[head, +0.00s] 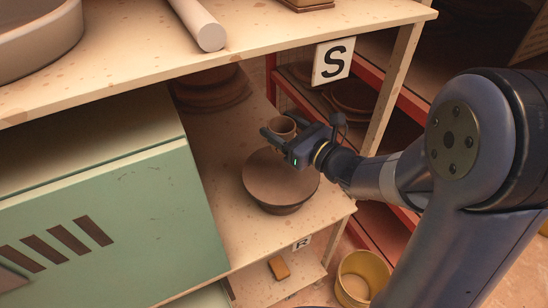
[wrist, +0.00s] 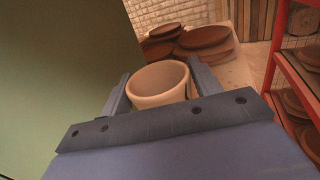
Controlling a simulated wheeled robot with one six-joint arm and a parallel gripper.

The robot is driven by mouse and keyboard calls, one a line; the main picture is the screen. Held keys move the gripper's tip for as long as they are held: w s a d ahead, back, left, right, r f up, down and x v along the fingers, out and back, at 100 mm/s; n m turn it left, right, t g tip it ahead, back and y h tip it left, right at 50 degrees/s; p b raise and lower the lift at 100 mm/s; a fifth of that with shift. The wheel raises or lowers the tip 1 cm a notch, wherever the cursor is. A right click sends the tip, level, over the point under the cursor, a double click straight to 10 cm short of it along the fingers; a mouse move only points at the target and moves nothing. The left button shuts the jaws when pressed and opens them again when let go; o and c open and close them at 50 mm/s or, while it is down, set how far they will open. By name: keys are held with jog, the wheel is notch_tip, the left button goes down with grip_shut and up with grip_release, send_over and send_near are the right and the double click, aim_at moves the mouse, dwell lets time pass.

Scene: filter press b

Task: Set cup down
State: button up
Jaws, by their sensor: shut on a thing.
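A small tan cup (head: 283,126) is between the fingers of my gripper (head: 280,134), over the middle shelf (head: 240,215) under the bench top. In the wrist view the cup (wrist: 158,86) is upright, its open rim facing up, with one finger on each side. My gripper (wrist: 158,78) is shut on it. The fingers hide part of its wall. I cannot tell whether its base touches the shelf.
A green cabinet (head: 110,215) bounds the left. Stacked brown plates (head: 212,88) lie further back. A post (head: 390,90) and red rack (wrist: 296,85) stand right.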

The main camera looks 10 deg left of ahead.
jog(key=shift+f, duration=4.35)
jog(key=shift+d, duration=0.1)
jog(key=shift+f, duration=0.2)
jog(key=o, duration=1)
jog(key=shift+r, duration=0.15)
jog(key=shift+r, duration=0.2)
jog(key=b+v, duration=0.2)
jog(key=v, duration=0.8)
jog(key=shift+f, duration=0.15)
jog(key=shift+v, duration=1.05)
